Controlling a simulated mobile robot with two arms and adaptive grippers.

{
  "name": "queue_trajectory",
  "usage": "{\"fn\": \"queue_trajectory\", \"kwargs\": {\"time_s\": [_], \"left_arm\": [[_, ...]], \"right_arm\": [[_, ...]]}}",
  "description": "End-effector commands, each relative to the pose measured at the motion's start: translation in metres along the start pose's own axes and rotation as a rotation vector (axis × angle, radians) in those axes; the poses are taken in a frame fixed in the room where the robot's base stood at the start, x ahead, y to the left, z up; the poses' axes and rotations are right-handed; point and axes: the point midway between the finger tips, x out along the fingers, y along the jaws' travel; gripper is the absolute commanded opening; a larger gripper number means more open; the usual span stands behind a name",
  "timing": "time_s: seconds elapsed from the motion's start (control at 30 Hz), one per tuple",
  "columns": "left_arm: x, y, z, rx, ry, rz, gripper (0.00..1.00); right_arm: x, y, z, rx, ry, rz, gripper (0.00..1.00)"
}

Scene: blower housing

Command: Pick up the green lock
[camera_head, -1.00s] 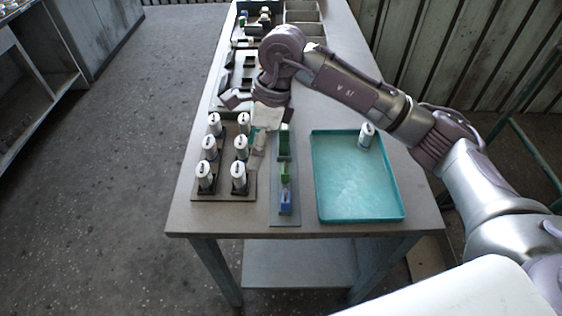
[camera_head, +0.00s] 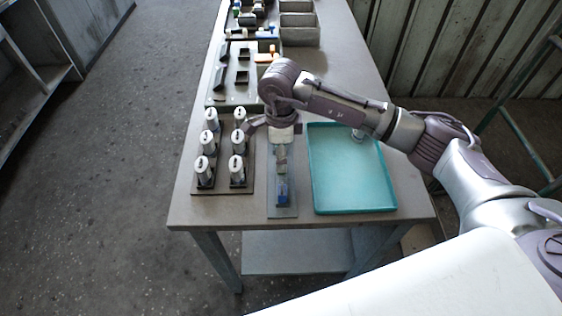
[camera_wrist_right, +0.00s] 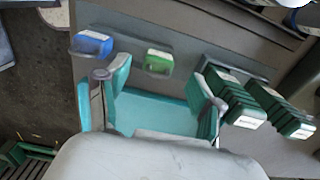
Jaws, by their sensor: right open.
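The green lock (camera_wrist_right: 158,62) lies on the grey strip holder (camera_head: 283,212), just ahead of the gap between my right gripper's fingers in the wrist view. The blue lock (camera_wrist_right: 91,43) sits to its left there, and also shows at the near end of the holder in the head view (camera_head: 282,192). My right gripper (camera_wrist_right: 157,88) is open, with nothing seen between its fingers. In the head view my right gripper (camera_head: 281,160) is over the holder and hides the green lock. My left gripper is not in view.
Larger green blocks (camera_wrist_right: 240,102) with white labels stand right of the gripper in the wrist view. A rack of white cylinders (camera_head: 236,168) is left of the holder. A teal tray (camera_head: 350,180) with a white cylinder is to the right. Grey bins (camera_head: 298,32) stand farther back.

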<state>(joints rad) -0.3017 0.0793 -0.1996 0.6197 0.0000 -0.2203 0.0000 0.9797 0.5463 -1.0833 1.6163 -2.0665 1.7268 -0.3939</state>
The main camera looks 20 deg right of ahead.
Motion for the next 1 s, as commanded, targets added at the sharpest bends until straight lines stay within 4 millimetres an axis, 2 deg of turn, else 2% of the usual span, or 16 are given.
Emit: {"fn": "queue_trajectory", "kwargs": {"time_s": [0.03,0.2,0.5,0.8,1.0], "left_arm": [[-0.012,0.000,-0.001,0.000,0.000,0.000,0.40],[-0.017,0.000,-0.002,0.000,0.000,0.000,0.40],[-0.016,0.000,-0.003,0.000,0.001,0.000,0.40],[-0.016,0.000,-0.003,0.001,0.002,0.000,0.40],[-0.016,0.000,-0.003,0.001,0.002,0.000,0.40]], "right_arm": [[0.004,0.003,-0.001,0.002,0.003,0.006,0.67],[0.028,0.003,-0.001,0.002,0.000,0.002,0.67],[0.033,0.002,-0.001,0.001,-0.001,0.000,0.65],[0.033,0.002,-0.001,0.001,-0.001,0.000,0.15],[0.032,0.002,-0.001,0.001,-0.001,0.000,0.14]]}}
